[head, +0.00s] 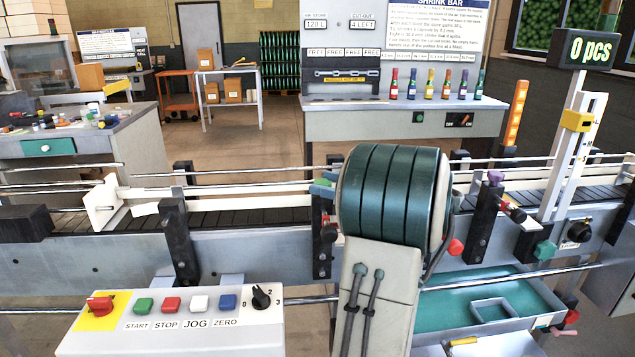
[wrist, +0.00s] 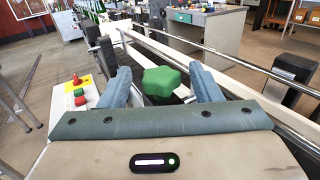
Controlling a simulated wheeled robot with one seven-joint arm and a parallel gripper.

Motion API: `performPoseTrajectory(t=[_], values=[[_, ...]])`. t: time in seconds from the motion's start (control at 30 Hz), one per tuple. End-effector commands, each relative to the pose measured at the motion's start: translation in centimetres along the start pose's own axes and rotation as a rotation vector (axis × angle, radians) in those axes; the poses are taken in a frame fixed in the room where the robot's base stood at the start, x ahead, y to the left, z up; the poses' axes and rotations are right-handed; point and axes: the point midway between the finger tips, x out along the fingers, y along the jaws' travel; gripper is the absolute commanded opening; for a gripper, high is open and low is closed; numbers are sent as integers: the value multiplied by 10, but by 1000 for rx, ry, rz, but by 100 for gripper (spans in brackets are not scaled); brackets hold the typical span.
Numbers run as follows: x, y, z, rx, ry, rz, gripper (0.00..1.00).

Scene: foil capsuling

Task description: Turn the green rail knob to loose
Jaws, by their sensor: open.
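The green rail knob (wrist: 162,82) is a lobed star shape in the middle of the wrist view. My gripper (wrist: 160,69) is open, with one blue-grey finger on each side of the knob. Gaps show between the knob and both fingers, and nothing is held. How deep the fingertips reach relative to the knob is hard to tell. In the head view my arm covers most of this area, and I cannot make out the gripper clearly there.
A conveyor (head: 240,218) with metal guide rails runs across the view. A control box (head: 170,322) with coloured buttons stands at front left. A teal tray (head: 520,290) lies low at right. Black rail posts (head: 180,245) stand along the conveyor.

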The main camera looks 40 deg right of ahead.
Motion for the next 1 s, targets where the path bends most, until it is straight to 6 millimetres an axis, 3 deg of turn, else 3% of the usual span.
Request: performPoseTrajectory(t=[0.2,0.43,0.6,1.0], values=[[-54,-1,0,-1,0,-7,58],[-94,-1,0,0,0,-3,58],[-108,-1,0,-1,0,-2,58],[-109,0,0,-1,0,-2,58]])
